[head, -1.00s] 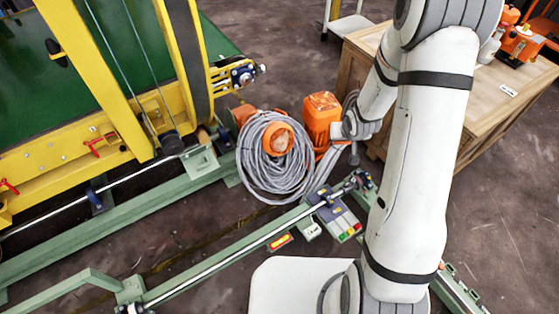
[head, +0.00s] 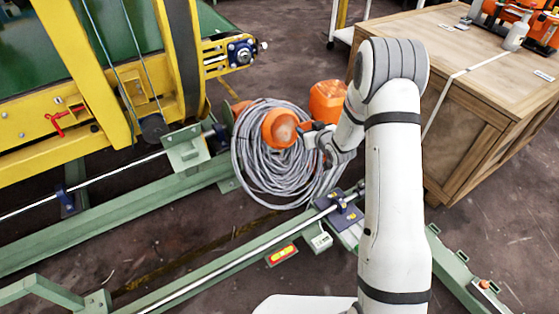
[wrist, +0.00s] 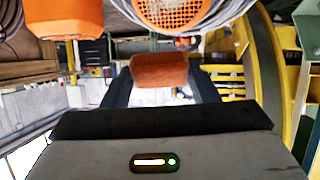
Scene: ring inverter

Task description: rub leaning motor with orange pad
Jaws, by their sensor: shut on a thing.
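The leaning motor (head: 281,129) is orange with a pale round end and sits tilted against a coil of grey cable (head: 262,172) in the head view. Its orange fan grille (wrist: 178,12) fills the top middle of the wrist view. My gripper (head: 307,137) is beside the motor's right side. In the wrist view my gripper (wrist: 161,75) is shut on the orange pad (wrist: 160,70), which sits between the two dark fingers. The pad is close to the grille, but I cannot tell whether they touch. The pad does not show clearly in the head view.
A second orange motor (head: 327,101) stands behind my gripper. A green rail (head: 225,268) with a steel rod runs in front of the coil. A yellow machine frame (head: 95,110) is at left. A wooden crate (head: 480,120) bearing a bottle (head: 516,35) is at right.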

